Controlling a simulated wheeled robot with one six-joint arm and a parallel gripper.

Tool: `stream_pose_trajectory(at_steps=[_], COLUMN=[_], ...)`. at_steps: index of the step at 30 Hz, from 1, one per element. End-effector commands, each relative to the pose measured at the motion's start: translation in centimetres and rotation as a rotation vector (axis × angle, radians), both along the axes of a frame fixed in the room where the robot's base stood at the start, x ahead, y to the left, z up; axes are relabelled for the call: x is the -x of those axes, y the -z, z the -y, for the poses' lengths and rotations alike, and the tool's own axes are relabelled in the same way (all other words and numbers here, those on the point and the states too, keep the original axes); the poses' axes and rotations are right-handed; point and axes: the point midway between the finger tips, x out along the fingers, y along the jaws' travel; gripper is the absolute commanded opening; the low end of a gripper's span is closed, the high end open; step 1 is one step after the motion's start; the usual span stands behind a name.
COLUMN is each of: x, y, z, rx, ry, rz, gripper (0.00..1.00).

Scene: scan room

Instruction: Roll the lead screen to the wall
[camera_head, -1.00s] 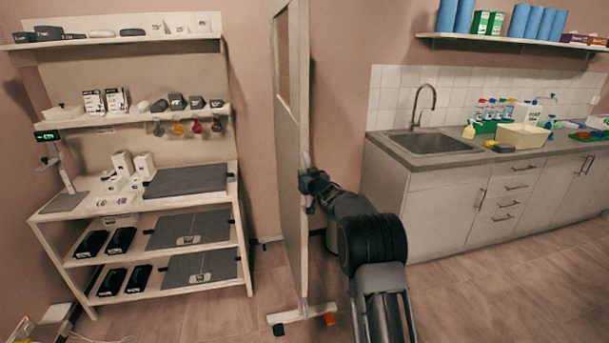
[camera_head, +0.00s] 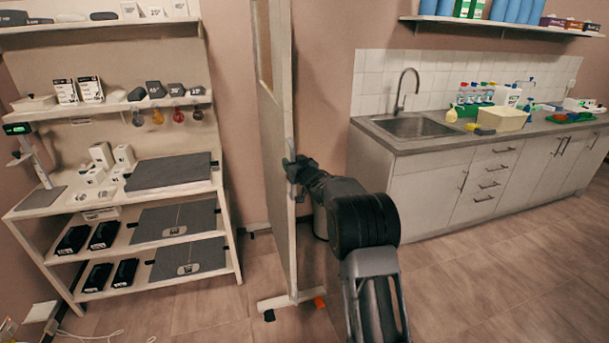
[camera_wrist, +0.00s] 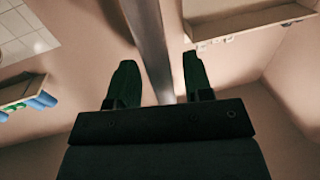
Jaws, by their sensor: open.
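The lead screen (camera_head: 274,150) is a tall cream panel seen nearly edge-on, upright on a wheeled foot (camera_head: 291,299) with an orange part at one end. It stands between the shelf unit and the sink counter. My gripper (camera_head: 292,168) is at the screen's near edge, about mid-height. In the wrist view my gripper (camera_wrist: 163,85) has its two dark fingers apart, with a grey upright bar of the screen (camera_wrist: 150,45) running between them. Whether the fingers touch the bar cannot be told. The back wall (camera_head: 330,80) is behind the screen.
A shelf unit (camera_head: 228,200) with boxes and dark pads stands close on the left. A counter (camera_head: 420,140) with a sink stands on the right. A cable (camera_head: 95,334) lies on the floor at the lower left. The floor (camera_head: 480,285) at right front is clear.

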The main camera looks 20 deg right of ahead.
Motion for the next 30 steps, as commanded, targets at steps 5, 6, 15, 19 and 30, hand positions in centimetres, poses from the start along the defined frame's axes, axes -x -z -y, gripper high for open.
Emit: stream_pose_trajectory(at_steps=[5,6,15,19,30], x=[3.5,4.3,9.4,10.6,11.3], y=[0.1,0.1,0.1,0.0,0.0], z=[0.6,0.7,1.5,1.7,1.7], rx=[0.000,0.001,0.000,0.000,0.000], ry=[0.002,0.002,0.002,0.002,0.001], rz=[0.000,0.001,0.001,0.000,0.000], gripper=[0.46,0.46,0.46,0.46,0.46])
